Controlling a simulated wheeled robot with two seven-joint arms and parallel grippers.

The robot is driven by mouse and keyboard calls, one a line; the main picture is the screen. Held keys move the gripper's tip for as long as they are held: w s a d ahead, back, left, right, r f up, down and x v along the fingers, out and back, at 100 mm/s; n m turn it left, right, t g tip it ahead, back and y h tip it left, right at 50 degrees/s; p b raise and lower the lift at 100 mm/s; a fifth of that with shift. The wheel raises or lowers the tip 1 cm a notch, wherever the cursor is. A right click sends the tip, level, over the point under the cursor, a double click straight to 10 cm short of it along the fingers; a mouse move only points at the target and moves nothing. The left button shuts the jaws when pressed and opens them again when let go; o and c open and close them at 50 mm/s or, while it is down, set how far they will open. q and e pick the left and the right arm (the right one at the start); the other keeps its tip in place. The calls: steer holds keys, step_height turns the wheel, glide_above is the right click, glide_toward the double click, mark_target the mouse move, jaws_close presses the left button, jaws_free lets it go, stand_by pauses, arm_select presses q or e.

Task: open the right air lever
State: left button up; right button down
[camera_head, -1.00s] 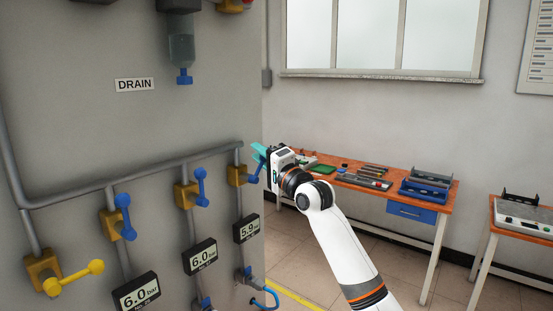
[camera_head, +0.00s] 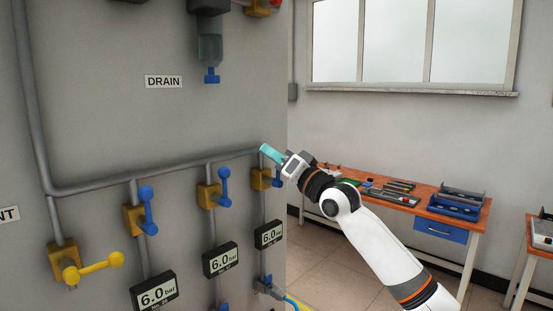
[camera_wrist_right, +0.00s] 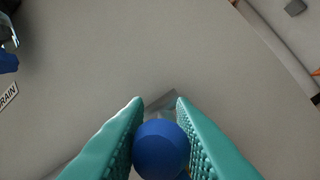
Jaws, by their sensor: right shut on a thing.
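The right air lever (camera_head: 277,180) is blue, on a brass valve (camera_head: 260,179) at the right end of the pipe row, partly hidden by my right gripper. My right gripper (camera_head: 273,155) has teal fingers and is at the upper end of this lever. In the right wrist view, its two fingers (camera_wrist_right: 160,135) are on both sides of the lever's round blue knob (camera_wrist_right: 160,148), shut on it. The gauge below the valve (camera_head: 269,235) reads 6.0. My left gripper is not in view.
Two more blue levers (camera_head: 147,210) (camera_head: 225,188) and a yellow lever (camera_head: 92,267) stand to the left on the grey panel (camera_head: 110,120). An orange-topped workbench (camera_head: 420,205) with trays is behind my right arm. Open floor lies between panel and bench.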

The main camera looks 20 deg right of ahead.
steer(key=shift+a+f, duration=0.15)
steer(key=shift+a, duration=0.05)
stand_by(0.3)
steer(key=c, duration=1.5)
jaws_free()
steer(key=shift+c, duration=0.2)
steer(key=o, duration=0.3)
steer(key=shift+a+n, duration=0.1)
steer(key=shift+n, duration=0.2)
steer(key=shift+o, duration=0.2)
steer(key=shift+s+d+f+b, duration=0.25)
steer(key=shift+s+d+b, duration=0.05)
steer(key=shift+s, duration=0.1)
steer(key=b+v, duration=0.4)
steer(key=v, duration=0.7)
steer(key=shift+r, duration=0.2)
